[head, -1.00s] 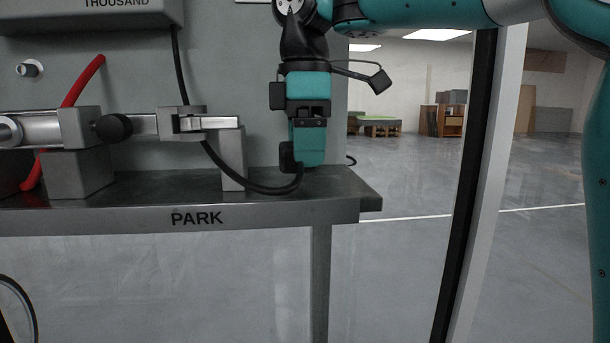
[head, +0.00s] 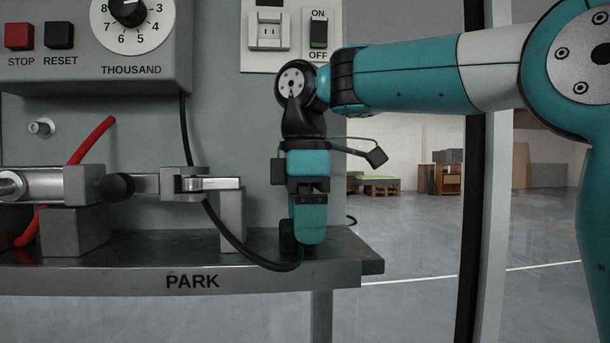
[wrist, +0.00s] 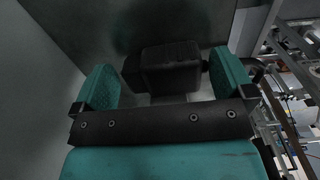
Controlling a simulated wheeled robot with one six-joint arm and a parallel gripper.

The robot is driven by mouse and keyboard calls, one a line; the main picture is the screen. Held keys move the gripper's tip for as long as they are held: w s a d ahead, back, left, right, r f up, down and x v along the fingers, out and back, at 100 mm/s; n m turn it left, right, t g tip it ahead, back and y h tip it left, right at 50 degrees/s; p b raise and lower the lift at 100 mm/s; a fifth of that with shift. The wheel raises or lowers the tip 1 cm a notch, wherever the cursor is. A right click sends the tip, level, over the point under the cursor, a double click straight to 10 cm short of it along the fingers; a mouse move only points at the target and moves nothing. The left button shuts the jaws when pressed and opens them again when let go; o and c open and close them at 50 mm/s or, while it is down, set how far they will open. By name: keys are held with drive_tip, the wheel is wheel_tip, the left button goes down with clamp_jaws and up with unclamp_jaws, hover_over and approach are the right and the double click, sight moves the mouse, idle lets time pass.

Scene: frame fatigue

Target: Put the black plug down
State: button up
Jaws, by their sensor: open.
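The black plug (head: 287,238) is low at the right end of the metal shelf marked PARK (head: 320,266), partly hidden by my gripper. Its black cord (head: 232,240) curves away to the left. My gripper (head: 308,236) points straight down over the shelf, beside the plug in this view. In the wrist view, the plug (wrist: 170,67) is a dark block between my two spread teal fingers. Gaps show between the plug and both fingers, so my gripper (wrist: 165,88) is open. The plug appears to rest on the shelf, though its underside is hard to see.
A metal clamp fixture (head: 188,182) with a block under it stands left of the plug. A grey panel rises behind, with a control box (head: 95,75) and an ON/OFF switch (head: 318,32). Open floor lies right of the shelf.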

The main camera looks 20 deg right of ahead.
wheel_tip(320, 180, up, 12)
drive_tip(key=p, duration=1)
drive_tip(key=shift+f, duration=0.2)
